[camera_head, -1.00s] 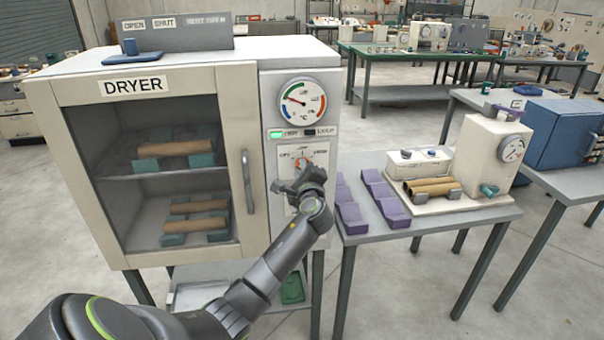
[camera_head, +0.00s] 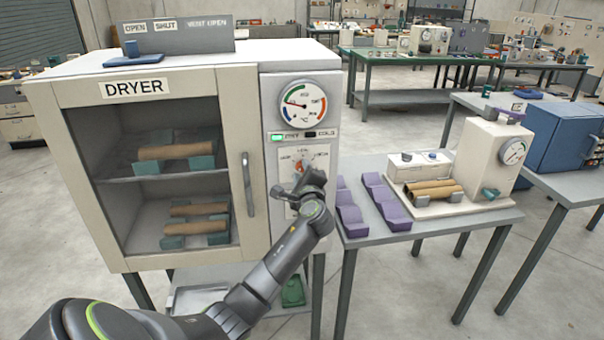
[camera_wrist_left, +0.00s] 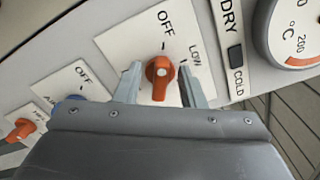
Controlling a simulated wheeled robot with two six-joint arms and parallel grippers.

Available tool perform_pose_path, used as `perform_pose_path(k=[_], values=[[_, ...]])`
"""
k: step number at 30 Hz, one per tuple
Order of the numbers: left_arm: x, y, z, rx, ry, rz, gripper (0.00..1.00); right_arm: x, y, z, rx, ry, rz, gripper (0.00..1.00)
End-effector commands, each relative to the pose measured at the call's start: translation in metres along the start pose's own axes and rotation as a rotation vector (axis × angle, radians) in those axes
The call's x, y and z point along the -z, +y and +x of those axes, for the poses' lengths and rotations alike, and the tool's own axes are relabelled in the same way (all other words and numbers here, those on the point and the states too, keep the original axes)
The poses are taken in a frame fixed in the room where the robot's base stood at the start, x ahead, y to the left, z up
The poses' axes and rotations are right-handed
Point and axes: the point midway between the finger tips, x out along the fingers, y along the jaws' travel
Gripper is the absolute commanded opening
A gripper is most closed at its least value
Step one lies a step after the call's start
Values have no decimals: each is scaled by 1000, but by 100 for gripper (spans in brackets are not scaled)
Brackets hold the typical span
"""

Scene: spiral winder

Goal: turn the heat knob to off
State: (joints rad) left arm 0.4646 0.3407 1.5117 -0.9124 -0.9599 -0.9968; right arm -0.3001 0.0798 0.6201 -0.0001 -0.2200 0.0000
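The orange heat knob (camera_wrist_left: 160,78) is on a white plate on the dryer's front panel. In the left wrist view its grip stands roughly upright, near the OFF mark, with LOW to the right. It also shows small in the head view (camera_head: 299,168). My left gripper (camera_wrist_left: 160,88) is open, with one finger on each side of the knob and small gaps between. In the head view my left gripper (camera_head: 305,186) is just below the knob and covers the lower panel. My right gripper is in neither view.
A round temperature dial (camera_head: 302,102) and a lit green lamp (camera_head: 277,137) are above the knob. A blue knob (camera_wrist_left: 76,98) and another orange control (camera_wrist_left: 22,128) lie left in the wrist view. The dryer door handle (camera_head: 248,184) is left of my gripper.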

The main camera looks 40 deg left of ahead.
Motion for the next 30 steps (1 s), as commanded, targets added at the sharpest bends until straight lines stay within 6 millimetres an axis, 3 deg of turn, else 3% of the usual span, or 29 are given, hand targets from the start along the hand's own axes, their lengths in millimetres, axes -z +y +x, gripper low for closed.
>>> perform_pose_path(k=[6,11,30], values=[[0,-1,-2,2,0,0,36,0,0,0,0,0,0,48],[1,0,-16,3,1,-2,36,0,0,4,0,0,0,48],[2,2,-142,-2,2,-5,36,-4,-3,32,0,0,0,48]])
